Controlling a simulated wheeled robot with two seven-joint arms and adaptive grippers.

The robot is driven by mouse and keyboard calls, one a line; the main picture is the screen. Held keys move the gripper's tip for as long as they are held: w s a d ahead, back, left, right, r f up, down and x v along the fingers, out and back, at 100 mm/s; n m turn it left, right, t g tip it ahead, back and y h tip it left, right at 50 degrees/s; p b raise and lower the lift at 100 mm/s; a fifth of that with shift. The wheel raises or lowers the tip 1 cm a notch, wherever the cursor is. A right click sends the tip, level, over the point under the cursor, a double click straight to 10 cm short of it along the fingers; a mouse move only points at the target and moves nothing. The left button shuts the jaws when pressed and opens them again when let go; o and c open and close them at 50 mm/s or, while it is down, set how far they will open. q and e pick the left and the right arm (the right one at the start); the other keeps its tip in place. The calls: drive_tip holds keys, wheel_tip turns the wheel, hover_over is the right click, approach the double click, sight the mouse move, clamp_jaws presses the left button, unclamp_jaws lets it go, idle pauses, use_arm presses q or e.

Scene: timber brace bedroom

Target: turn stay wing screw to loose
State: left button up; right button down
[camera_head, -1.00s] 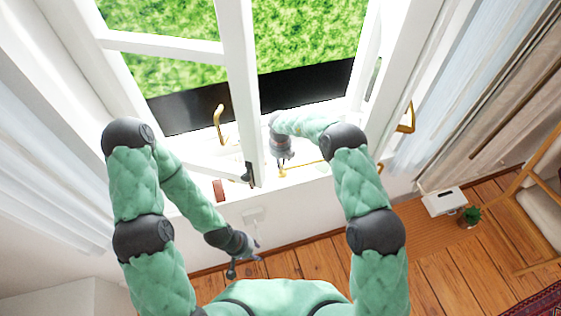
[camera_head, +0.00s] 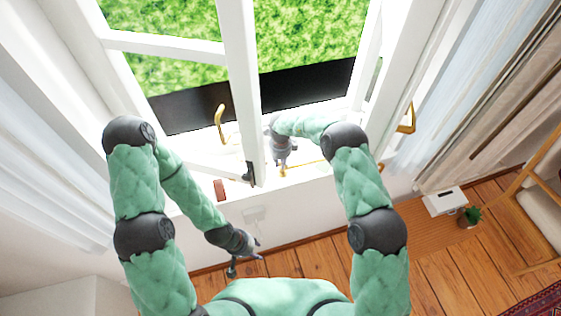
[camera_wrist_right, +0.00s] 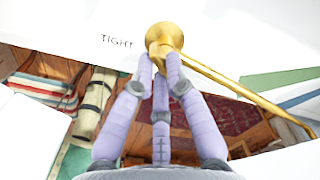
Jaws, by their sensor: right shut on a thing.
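The brass stay wing screw (camera_wrist_right: 164,38) shows at the top middle of the right wrist view, at the end of a brass stay bar (camera_wrist_right: 250,95) running down to the right. The word TIGHT is printed on the white surface left of it. My right gripper (camera_wrist_right: 160,65) is shut on the screw's lower part, fingertips touching it. In the head view my right gripper (camera_head: 283,168) is at the window sill, where the screw is small and mostly hidden. My left gripper (camera_head: 240,262) hangs empty below the sill; its finger opening is too small to tell.
The open window sash (camera_head: 243,90) stands left of my right gripper. A brass handle (camera_head: 220,122) is on it, and another brass handle (camera_head: 407,118) is at the right. A white box (camera_head: 444,201) and plant (camera_head: 470,216) are at the right.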

drive_tip(key=n, duration=0.4)
drive_tip(key=shift+s+d, duration=0.1)
drive_tip(key=shift+s, duration=0.05)
drive_tip(key=shift+s+n+p, duration=0.1)
drive_tip(key=shift+n+p, duration=0.2)
drive_tip(key=shift+n, duration=1.5)
drive_tip(key=c, duration=1.2)
unclamp_jaws()
drive_tip(key=shift+c, duration=0.2)
wheel_tip(320, 180, up, 12)
